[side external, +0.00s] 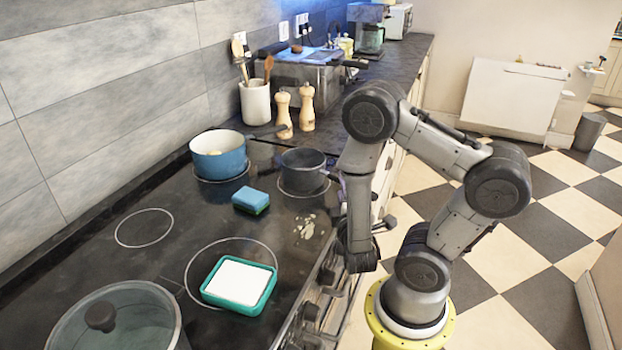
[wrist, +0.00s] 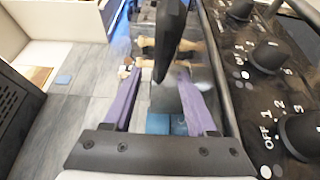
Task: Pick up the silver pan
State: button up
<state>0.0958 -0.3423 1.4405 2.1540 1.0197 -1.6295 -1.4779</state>
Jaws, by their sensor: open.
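A small dark grey metal pan (side external: 303,172), the likeliest silver pan, stands on the back right burner of the black cooktop in the side external view. Its short handle points toward the cooktop's front edge, close to my arm. My gripper hangs low at the cooktop's front edge, and its fingertips cannot be made out there. In the wrist view my gripper (wrist: 159,74) is open, with its two purple fingers apart. A black bar (wrist: 168,40), perhaps a handle, shows between and beyond the fingertips. I cannot tell whether it belongs to the pan.
A blue pot (side external: 218,158), a blue sponge (side external: 251,200), a teal-rimmed white dish (side external: 238,284) and a glass-lidded pan (side external: 118,322) stand on the cooktop. Two wooden mills (side external: 294,110) and a utensil crock (side external: 256,102) are behind. Stove knobs (wrist: 272,56) are close on the right in the wrist view.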

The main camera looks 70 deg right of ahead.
jog(key=shift+x, duration=2.55)
jog(key=shift+a, duration=0.1)
grip_shut()
jog(key=shift+r, duration=0.1)
